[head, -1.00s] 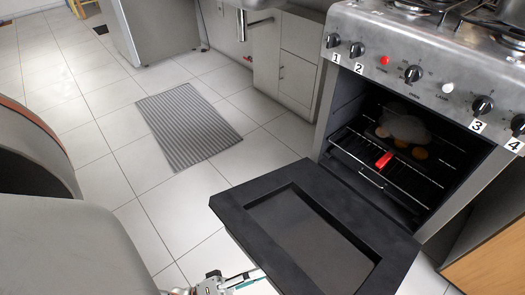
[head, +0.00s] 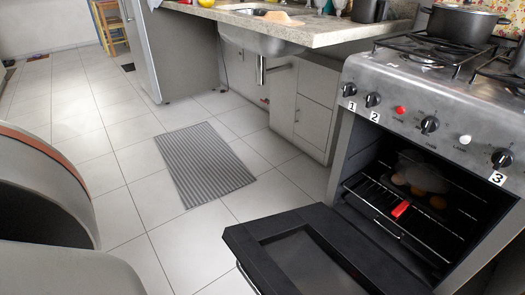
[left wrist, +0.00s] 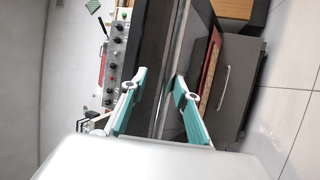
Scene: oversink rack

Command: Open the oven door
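The oven door (head: 300,258) is folded down, close to level, in front of the oven (head: 405,195) in the head view. The oven's dark inside shows, with a wire rack (head: 380,208) in it. Part of the door handle (head: 246,278) shows at the door's outer edge. My left gripper (left wrist: 158,84) shows in the left wrist view with its teal fingers apart. A dark panel with a long edge, apparently the door, lies beyond and between the fingers; I cannot tell whether they touch it. My right gripper is in neither view.
The stove front has several knobs with number labels (head: 350,106). A red item (head: 400,209) and food (head: 418,178) are inside the oven. A pot (head: 462,20) stands on top. A grey striped mat (head: 204,163) lies on open tiled floor left of the door.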

